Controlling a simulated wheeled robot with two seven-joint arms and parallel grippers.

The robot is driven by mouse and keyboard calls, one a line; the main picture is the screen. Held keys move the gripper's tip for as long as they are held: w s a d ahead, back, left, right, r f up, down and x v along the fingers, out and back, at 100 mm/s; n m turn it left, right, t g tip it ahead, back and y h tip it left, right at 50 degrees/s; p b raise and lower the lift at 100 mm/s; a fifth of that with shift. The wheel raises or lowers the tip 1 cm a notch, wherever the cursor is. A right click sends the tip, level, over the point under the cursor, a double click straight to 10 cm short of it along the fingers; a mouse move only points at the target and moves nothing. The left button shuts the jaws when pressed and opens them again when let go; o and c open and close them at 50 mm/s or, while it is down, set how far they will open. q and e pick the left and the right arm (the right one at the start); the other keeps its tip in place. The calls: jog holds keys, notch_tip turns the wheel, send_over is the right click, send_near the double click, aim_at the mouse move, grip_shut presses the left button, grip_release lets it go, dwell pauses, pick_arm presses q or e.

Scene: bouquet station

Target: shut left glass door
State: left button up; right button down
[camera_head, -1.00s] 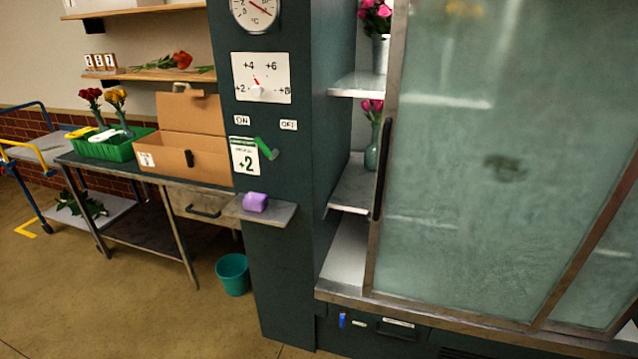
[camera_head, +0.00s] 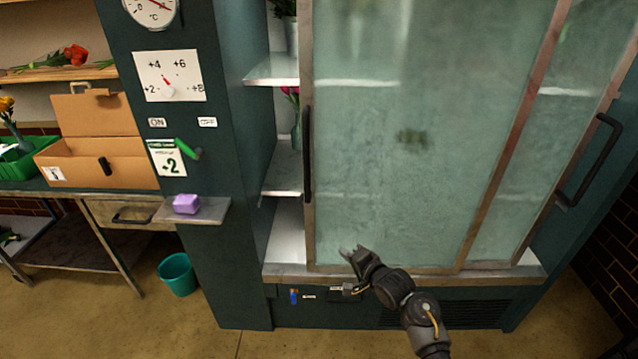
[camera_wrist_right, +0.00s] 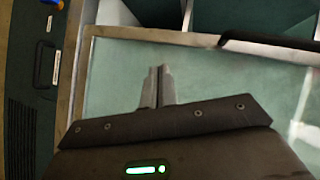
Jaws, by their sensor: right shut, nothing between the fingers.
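The left glass door (camera_head: 400,130) of the green cooler is a frosted pane in a metal frame. It also fills much of the right wrist view (camera_wrist_right: 220,80). It stands partly open, leaving a gap on its left where shelves show. Its black upright handle (camera_head: 307,155) is on its left edge; the handle also shows in the wrist view (camera_wrist_right: 265,45). My right gripper (camera_head: 346,253) is in front of the door's lower part, below and right of the handle. Its fingers (camera_wrist_right: 156,86) are together and empty. I cannot tell whether they touch the glass. My left gripper is out of view.
The right glass door (camera_head: 540,150) has its own black handle (camera_head: 590,160). A small ledge with a purple block (camera_head: 187,204) juts from the cooler's left column. A teal bucket (camera_head: 177,274) stands on the floor. Flowers stand on the shelves inside the gap.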

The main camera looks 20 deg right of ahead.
notch_tip(320, 180, up, 22)
jog(key=w+d+f+m+t+p, duration=0.1)
jog(key=d+m+t, duration=0.1)
jog(key=m+t, duration=0.1)
jog(key=w+a+p, duration=0.2)
jog(key=w+a, duration=0.4)
jog(key=w, duration=0.6)
jog(key=shift+a+r+y+p, duration=0.15)
jog(key=shift+r+y+p, duration=0.05)
jog(key=shift+y+p, duration=0.15)
jog(key=shift+s, duration=0.1)
